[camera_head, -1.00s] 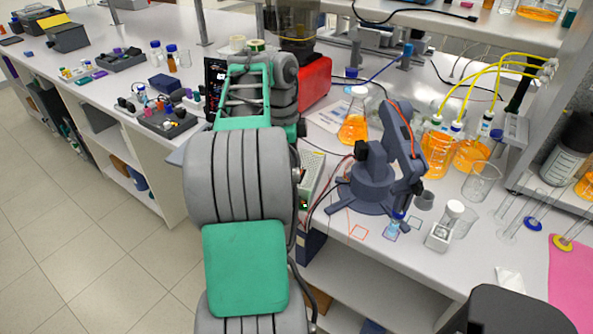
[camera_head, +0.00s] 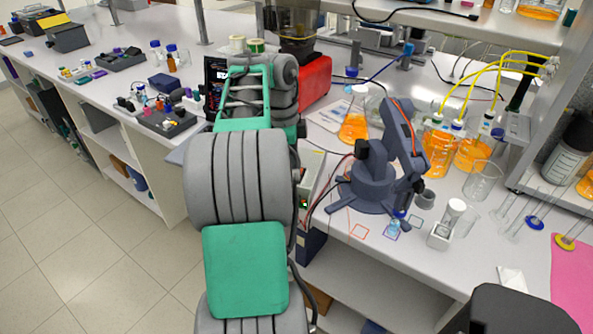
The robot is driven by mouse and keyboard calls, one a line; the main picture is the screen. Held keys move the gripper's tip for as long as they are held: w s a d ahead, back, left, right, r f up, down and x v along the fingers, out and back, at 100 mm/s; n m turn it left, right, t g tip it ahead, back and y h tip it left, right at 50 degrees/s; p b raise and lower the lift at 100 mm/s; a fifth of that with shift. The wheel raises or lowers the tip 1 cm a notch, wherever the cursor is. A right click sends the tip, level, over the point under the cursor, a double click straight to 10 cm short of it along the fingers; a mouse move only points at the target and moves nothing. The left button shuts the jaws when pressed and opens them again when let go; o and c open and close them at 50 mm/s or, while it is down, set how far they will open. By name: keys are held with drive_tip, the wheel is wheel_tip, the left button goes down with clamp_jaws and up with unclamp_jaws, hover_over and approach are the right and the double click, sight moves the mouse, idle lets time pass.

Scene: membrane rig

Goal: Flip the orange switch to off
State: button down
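A pale box with a grille top (camera_head: 313,168) stands at the bench's front edge, just right of my arm. A small orange-red spot (camera_head: 300,175) shows on its side next to my arm; it may be the orange switch, but it is too small to tell its position. A small green light (camera_head: 304,204) shows lower on the same box. My green and grey arm covers the left part of the box. My gripper is hidden behind my arm, so its fingers do not show.
A dark blue desktop robot arm (camera_head: 372,186) stands right of the box, with red and black wires between them. Flasks of orange liquid (camera_head: 439,152) stand further right. A red device (camera_head: 315,80) is behind my arm. Clear floor (camera_head: 90,240) lies left.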

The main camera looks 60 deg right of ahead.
drive_tip(key=shift+f+b, duration=0.45)
wheel_tip(320, 180, up, 7)
drive_tip(key=p, duration=0.6)
drive_tip(key=shift+p, duration=0.3)
